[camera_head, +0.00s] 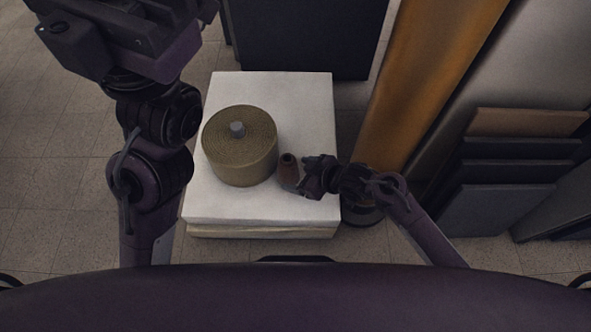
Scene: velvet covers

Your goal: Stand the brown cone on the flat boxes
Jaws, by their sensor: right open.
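The brown cone (289,168) is upright with its narrow, dark-tipped end up, at the right part of the white top of what look like the flat boxes (300,98). Its base is partly hidden by my right gripper (297,179), so I cannot tell whether it touches the top. My right gripper is open and close against the cone's right side, its fingers around or beside the lower part. My left arm rises along the left side, and its fingertips do not show.
A wide olive roll (240,160) with a grey core stands just left of the cone. An orange-brown column (420,85) and leaning dark panels (505,180) stand to the right. A dark box (310,35) is behind. The white top's front and far right are clear.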

